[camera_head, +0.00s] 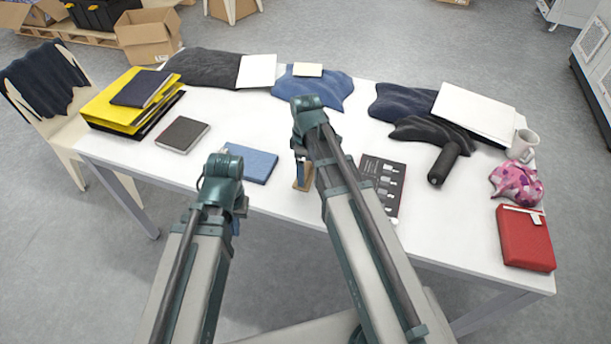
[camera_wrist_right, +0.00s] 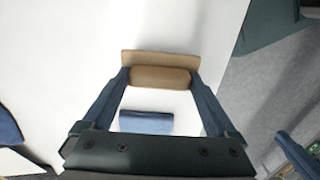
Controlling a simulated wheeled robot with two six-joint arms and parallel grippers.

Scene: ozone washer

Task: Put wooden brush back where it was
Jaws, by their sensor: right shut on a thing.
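The wooden brush (camera_wrist_right: 160,74) is a tan block between the two blue fingers of my right gripper (camera_wrist_right: 162,80) in the right wrist view. The right gripper is shut on it. In the head view the brush (camera_head: 302,180) shows as a small brown patch beside my right arm, at the front middle of the white table (camera_head: 270,205). My right gripper (camera_head: 300,158) is mostly hidden behind its wrist there. I cannot tell whether the brush touches the table. My left gripper (camera_head: 238,218) is near the front edge, its fingers mostly hidden by its own wrist.
A blue book (camera_head: 251,163) lies left of the brush, and a black printed box (camera_head: 384,185) lies to its right. A dark book (camera_head: 183,135), a yellow binder (camera_head: 105,105), a black hair dryer (camera_head: 443,162) and a red case (camera_head: 522,245) are farther out. The table's centre behind is clear.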

